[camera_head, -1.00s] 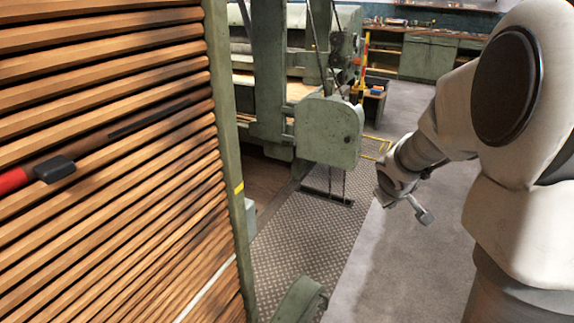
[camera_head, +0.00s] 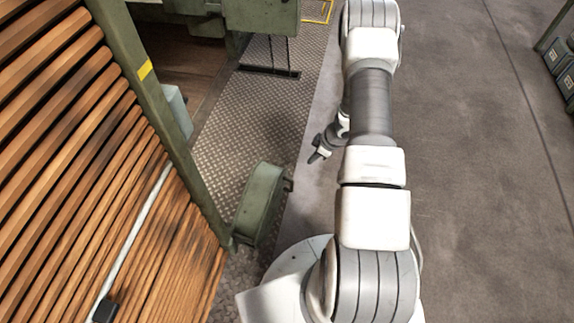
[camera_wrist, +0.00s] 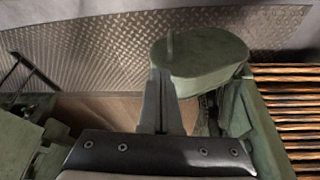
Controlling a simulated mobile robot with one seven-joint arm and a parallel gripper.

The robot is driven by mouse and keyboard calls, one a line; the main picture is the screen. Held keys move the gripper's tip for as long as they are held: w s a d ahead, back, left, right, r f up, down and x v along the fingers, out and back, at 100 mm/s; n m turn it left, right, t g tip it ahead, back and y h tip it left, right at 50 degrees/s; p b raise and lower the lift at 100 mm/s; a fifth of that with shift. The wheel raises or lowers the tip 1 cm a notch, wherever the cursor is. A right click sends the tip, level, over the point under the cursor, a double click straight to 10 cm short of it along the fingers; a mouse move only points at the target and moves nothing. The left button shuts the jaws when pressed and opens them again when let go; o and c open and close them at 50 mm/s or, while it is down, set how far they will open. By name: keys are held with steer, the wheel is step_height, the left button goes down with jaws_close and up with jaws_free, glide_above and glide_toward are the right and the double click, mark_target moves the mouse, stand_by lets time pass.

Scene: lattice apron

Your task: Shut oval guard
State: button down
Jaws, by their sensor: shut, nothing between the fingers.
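The oval guard (camera_head: 258,205) is a green, rounded cover standing out at an angle from the lower end of the green frame post. It also shows in the wrist view (camera_wrist: 200,55), with a small upright handle (camera_wrist: 170,42) on it. Dark chain-like parts (camera_wrist: 210,112) show between guard and post, so the guard stands open. My gripper (camera_head: 318,156) is right of and beyond the guard in the head view, apart from it. In the wrist view its fingers (camera_wrist: 160,78) are together and empty, in front of the guard's left part; their gap to it is hard to tell.
The slatted wooden panel (camera_head: 70,130) and its green post (camera_head: 150,90) fill the left side. A second green machine part (camera_head: 262,15) stands at the top. Diamond-plate floor (camera_head: 265,120) lies between them; grey floor (camera_head: 490,200) on the right is clear.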

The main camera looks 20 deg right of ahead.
step_height(320, 180, down, 2)
steer(key=b, duration=0.5)
glide_above(285, 174)
steer(key=s+d, duration=0.1)
steer(key=s, duration=0.1)
step_height(285, 174, down, 9)
steer(key=shift+d+r, duration=0.2)
steer(key=shift+w, duration=0.2)
